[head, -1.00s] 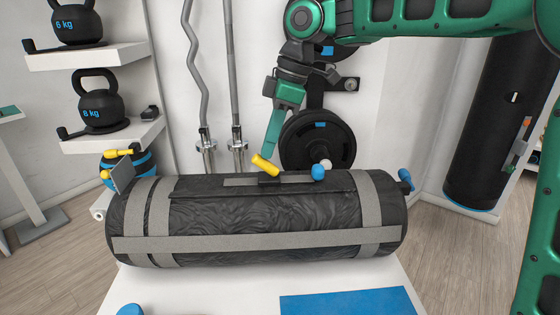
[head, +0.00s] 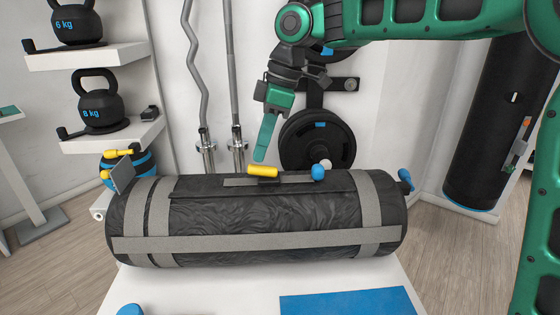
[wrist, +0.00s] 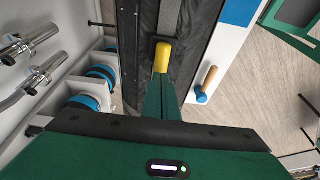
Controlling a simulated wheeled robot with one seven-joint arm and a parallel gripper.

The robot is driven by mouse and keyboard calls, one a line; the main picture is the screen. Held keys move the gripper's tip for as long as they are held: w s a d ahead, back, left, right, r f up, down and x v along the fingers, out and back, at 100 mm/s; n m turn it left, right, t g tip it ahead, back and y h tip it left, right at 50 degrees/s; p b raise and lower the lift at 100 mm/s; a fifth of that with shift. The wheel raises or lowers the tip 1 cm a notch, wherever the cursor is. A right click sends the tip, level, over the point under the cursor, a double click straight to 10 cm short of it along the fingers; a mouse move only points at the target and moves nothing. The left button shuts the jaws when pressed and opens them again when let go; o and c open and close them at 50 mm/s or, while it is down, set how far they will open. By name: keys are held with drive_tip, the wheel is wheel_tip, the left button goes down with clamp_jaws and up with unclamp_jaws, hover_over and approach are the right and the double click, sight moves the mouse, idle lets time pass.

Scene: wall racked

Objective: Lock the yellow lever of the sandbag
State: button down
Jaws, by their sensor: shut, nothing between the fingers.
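The sandbag (head: 250,215) is a black cylinder with grey straps, lying on a white bench. The yellow lever (head: 262,171) sits on its top, now lying nearly flat along the bag. My gripper (head: 259,158) is shut and empty, its green fingers pointing down just above and beside the lever's left end. In the wrist view the yellow lever (wrist: 162,56) shows at the tip of my fingers (wrist: 161,82); I cannot tell whether they touch. A blue knob (head: 318,172) stands on the bag right of the lever.
Another yellow handle (head: 118,153) sits on a grey plate at the bag's left end, and a blue handle (head: 405,180) at its right end. Behind are weight plates (head: 317,140) and bars (head: 236,95). Kettlebells (head: 95,105) stand on shelves at left.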

drive_tip(key=shift+v, duration=1.9)
drive_tip(key=shift+r, duration=0.1)
drive_tip(key=shift+v, duration=5.15)
drive_tip(key=s+d+f+m+h, duration=0.1)
drive_tip(key=s+d+f+m, duration=0.3)
drive_tip(key=d+f+m, duration=0.5)
drive_tip(key=s+d+f+m+h, duration=0.1)
drive_tip(key=s+d+f+m, duration=0.5)
drive_tip(key=d, duration=0.6)
drive_tip(key=s+d+f+m, duration=0.5)
drive_tip(key=s+d+f, duration=0.1)
drive_tip(key=s+d, duration=0.3)
drive_tip(key=s+d+f+m+h, duration=0.1)
drive_tip(key=s+d+f+m, duration=0.3)
drive_tip(key=s+d+f, duration=0.3)
drive_tip(key=s+d, duration=0.2)
drive_tip(key=shift+s+f+m, duration=0.3)
drive_tip(key=shift+f+m, duration=0.05)
drive_tip(key=shift+m, duration=0.05)
